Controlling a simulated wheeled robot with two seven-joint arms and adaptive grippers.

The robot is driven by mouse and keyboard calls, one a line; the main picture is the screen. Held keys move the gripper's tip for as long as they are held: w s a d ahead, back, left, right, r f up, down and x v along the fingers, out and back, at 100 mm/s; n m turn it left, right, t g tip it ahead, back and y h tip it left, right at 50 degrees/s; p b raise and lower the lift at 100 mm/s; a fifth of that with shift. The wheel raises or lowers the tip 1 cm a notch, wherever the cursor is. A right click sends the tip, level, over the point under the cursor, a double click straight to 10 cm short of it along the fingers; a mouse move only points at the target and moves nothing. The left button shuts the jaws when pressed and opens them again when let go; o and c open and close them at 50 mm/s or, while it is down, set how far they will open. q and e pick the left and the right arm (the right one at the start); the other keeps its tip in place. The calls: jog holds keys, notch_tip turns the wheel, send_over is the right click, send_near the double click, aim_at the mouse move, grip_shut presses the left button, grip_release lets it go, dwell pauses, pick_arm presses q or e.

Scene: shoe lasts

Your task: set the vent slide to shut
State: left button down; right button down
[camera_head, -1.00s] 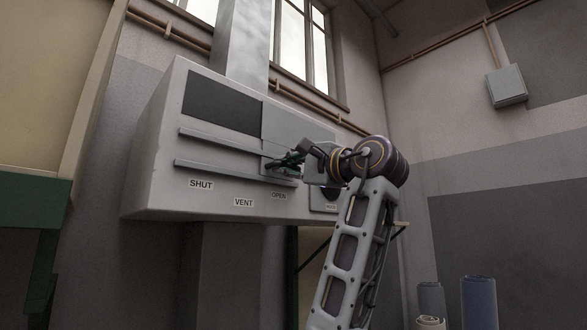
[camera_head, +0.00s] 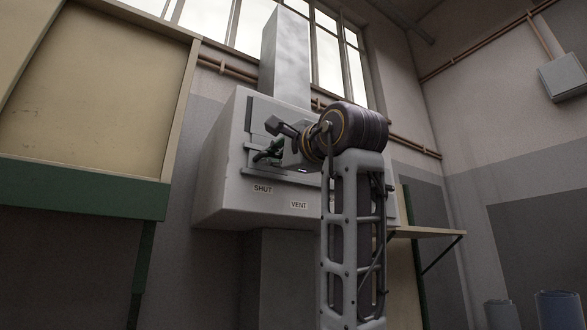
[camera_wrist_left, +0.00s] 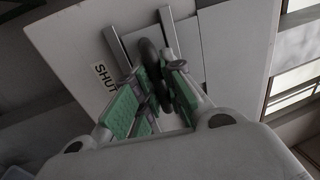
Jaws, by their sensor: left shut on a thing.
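The vent slide is a grey plate (camera_head: 259,118) on the front of a pale box-shaped hood (camera_head: 222,185). It stands at the left end of its rails, above the SHUT label (camera_head: 263,189); the VENT label (camera_head: 299,205) is further right. My left gripper (camera_head: 268,154) is at the slide, above SHUT. In the wrist view its green-padded fingers (camera_wrist_left: 157,85) are shut on a dark rounded knob (camera_wrist_left: 147,56) of the slide. The SHUT label (camera_wrist_left: 103,76) shows beside them, partly covered. My arm hides the hood's right part and the OPEN label.
A tan board with a green lower band (camera_head: 85,186) stands close on the left. A shelf (camera_head: 425,232) on a bracket is right of my arm. Blue cylinders (camera_head: 557,308) stand at lower right. A grey duct (camera_head: 286,62) rises from the hood.

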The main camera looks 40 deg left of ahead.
pick_arm(q)
jog(key=shift+s+a+f, duration=0.15)
jog(key=shift+s+a, duration=0.05)
jog(key=shift+s, duration=0.2)
jog(key=c, duration=1.8)
grip_release()
jog(key=shift+s, duration=0.1)
jog(key=o, duration=0.3)
jog(key=shift+s, duration=0.2)
jog(key=shift+w, duration=0.1)
jog(key=v, duration=1.2)
